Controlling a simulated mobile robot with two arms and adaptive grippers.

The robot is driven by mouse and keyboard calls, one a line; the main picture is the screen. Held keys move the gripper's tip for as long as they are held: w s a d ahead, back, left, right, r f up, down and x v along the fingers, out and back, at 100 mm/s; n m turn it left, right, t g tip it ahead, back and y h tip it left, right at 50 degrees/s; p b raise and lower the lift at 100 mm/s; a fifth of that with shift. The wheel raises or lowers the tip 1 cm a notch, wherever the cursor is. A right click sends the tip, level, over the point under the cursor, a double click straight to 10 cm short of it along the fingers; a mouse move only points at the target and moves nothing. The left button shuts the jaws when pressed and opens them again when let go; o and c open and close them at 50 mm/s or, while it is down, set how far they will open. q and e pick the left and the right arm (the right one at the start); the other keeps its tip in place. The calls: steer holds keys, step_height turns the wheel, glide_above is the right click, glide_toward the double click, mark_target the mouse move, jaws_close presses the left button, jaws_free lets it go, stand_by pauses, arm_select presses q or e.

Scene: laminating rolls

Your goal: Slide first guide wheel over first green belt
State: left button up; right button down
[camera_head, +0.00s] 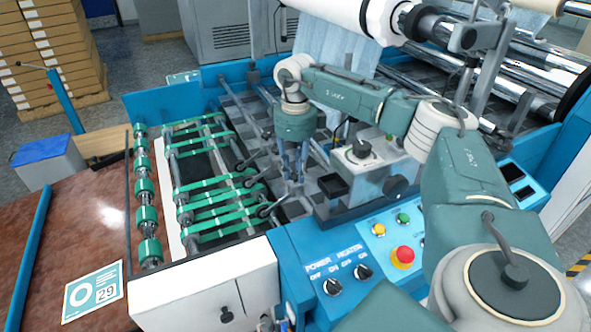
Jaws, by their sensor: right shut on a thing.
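Several green belts (212,208) run side by side over the metal rollers of the feed section, left of centre. Small guide wheels on dark arms (277,206) stand along the right ends of these belts. My right gripper (292,182) reaches down from above, just right of the belts, with its fingers close together. It is shut on a guide wheel's arm or holder, which is small and mostly hidden by the fingers. The held wheel's exact place relative to the first belt cannot be told. My left gripper is not in view.
A blue machine frame surrounds the belts. A control panel with a red stop button (403,256) and dark knobs (362,272) lies at front right. A grey block (372,178) stands right of my gripper. Green rollers (147,214) line the brown table at left.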

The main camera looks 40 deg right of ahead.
steer(key=w, duration=0.1)
steer(key=w+d, duration=0.1)
steer(key=w, duration=0.1)
steer(key=shift+w+r+p, duration=0.15)
steer(key=shift+w+p, duration=0.15)
steer(key=shift+p, duration=0.1)
steer(key=shift+w+d, duration=0.2)
steer(key=shift+w, duration=0.2)
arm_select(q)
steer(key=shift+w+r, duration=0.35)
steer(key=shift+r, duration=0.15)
arm_select(e)
steer(key=c, duration=1.5)
jaws_free()
steer(key=shift+s, duration=0.1)
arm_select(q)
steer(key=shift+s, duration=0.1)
